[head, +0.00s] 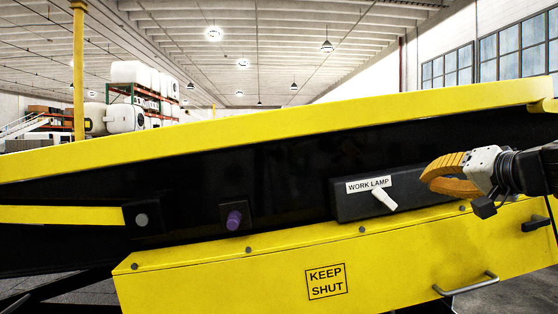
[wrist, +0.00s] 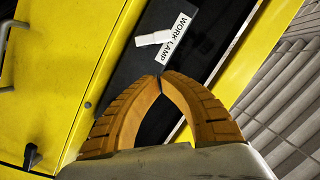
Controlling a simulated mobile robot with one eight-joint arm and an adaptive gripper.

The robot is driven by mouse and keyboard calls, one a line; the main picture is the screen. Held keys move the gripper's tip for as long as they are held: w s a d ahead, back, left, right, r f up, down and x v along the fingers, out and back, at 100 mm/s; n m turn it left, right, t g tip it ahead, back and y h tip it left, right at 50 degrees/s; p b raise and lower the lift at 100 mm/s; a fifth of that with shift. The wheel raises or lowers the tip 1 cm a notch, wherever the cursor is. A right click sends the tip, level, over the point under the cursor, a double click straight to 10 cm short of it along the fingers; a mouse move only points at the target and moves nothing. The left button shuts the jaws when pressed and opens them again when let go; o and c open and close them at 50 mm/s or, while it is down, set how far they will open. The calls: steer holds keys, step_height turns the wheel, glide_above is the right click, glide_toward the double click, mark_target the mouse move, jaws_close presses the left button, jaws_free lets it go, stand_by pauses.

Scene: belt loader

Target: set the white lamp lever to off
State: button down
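The white lamp lever (head: 384,199) sits on a black panel (head: 350,207) under a white "WORK LAMP" label (head: 368,185). In the head view the lever slants down and to the right. In the wrist view the lever (wrist: 154,38) lies beside the label (wrist: 179,33), beyond my fingertips. My gripper (head: 425,177) is to the right of the lever and apart from it. Its orange fingers are closed with the tips together, and nothing is between them; they also show in the wrist view (wrist: 161,78).
A purple knob (head: 234,220) and a grey round button (head: 142,220) are on the loader's black side to the left. A yellow "KEEP SHUT" cover (head: 326,281) with a grey handle (head: 467,286) is below. The yellow top rail (head: 250,125) runs above.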

steer(key=shift+w+d+r, duration=0.1)
steer(key=shift+d+r, duration=0.15)
steer(key=shift+r, duration=0.25)
steer(key=shift+w+d+r, duration=0.1)
steer(key=shift+d+r, duration=0.1)
steer(key=shift+r, duration=0.3)
steer(key=shift+s, duration=0.1)
steer(key=p, duration=0.3)
glide_above(382, 198)
steer(key=d, duration=0.5)
steer(key=shift+d+f, duration=0.1)
steer(key=shift+f, duration=0.7)
steer(key=a+f, duration=0.2)
steer(key=shift+a+f+p, duration=0.1)
steer(key=shift+f+p, duration=0.2)
steer(key=shift+s+a+f, duration=0.1)
steer(key=shift+s+a, duration=0.1)
steer(key=shift+a, duration=0.05)
steer(key=shift+w+d+f, duration=0.1)
steer(key=shift+w+f, duration=0.1)
steer(key=shift+f, duration=0.05)
